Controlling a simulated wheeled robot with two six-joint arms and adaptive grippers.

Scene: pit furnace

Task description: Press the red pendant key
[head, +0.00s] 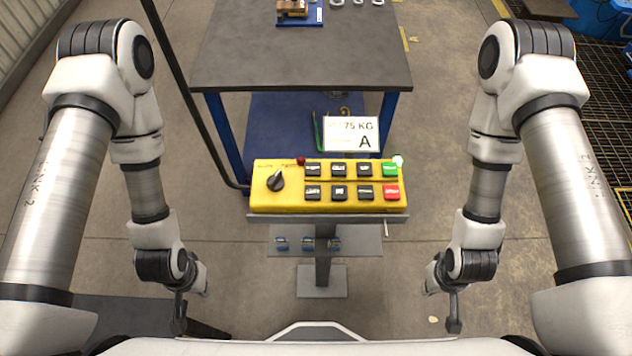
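The yellow pendant box (328,207) sits on a stand in the middle of the head view. Its red key (391,192) is at the right end of the lower row, below a green key (389,168). Several black keys (339,191) fill the rest of both rows, and a black rotary knob (276,180) is at the left. My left gripper (180,322) hangs low at the left, apart from the pendant. My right gripper (454,322) hangs low at the right, also apart from it. Both grippers are too small and edge-on to tell their opening.
A dark-topped table (300,55) with blue legs stands behind the pendant. A white sign (351,134) reading "75 KG A" stands behind the box. A small shelf (358,240) is below it on the post. A dark pipe (190,95) runs down at the left.

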